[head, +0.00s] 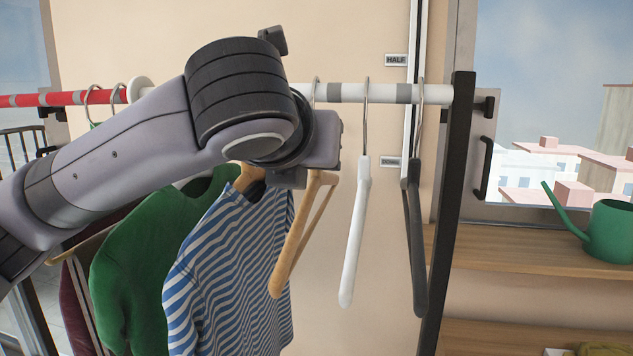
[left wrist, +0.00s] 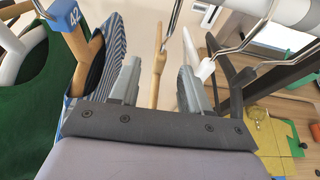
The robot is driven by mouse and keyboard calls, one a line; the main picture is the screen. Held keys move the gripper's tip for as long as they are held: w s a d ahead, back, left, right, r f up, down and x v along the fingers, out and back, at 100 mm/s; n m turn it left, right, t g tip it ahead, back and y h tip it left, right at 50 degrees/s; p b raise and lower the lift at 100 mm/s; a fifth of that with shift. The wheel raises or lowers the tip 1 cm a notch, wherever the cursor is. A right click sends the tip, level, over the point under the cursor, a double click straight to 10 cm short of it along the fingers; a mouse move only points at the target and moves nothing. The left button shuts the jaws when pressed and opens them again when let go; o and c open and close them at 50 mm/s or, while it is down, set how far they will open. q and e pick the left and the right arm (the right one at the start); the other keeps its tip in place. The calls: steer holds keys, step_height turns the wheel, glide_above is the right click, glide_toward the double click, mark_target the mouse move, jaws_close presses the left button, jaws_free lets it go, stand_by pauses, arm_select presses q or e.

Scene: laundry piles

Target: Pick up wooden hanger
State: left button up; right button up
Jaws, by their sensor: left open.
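The empty wooden hanger (head: 291,242) hangs by its metal hook from the white part of the rail, between the striped shirt and a white hanger. My left gripper (head: 314,158) is at the upper part of this hanger, and its fingers are mostly hidden in the head view. In the left wrist view, my left gripper (left wrist: 158,72) is open, with the wooden hanger (left wrist: 158,62) showing between the two grey fingers. Whether either finger touches the hanger I cannot tell. My right gripper is in neither view.
A white hanger (head: 356,235) and a black hanger (head: 415,240) hang close on the right. A striped shirt (head: 235,265) and a green garment (head: 135,260) hang on the left. The rack's dark post (head: 452,200) stands at the right, beside a shelf with a green watering can (head: 612,230).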

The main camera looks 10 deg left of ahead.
arm_select(q)
steer(key=x, duration=0.5)
steer(key=shift+w+r, duration=0.1)
steer(key=shift+r, duration=0.15)
jaws_close()
steer(key=shift+r, duration=0.1)
steer(key=shift+r, duration=0.5)
step_height(320, 180, up, 2)
steer(key=shift+r+p, duration=0.1)
steer(key=shift+p, duration=0.3)
steer(key=s+b, duration=0.2)
steer(key=s, duration=1.6)
steer(key=shift+s, duration=0.1)
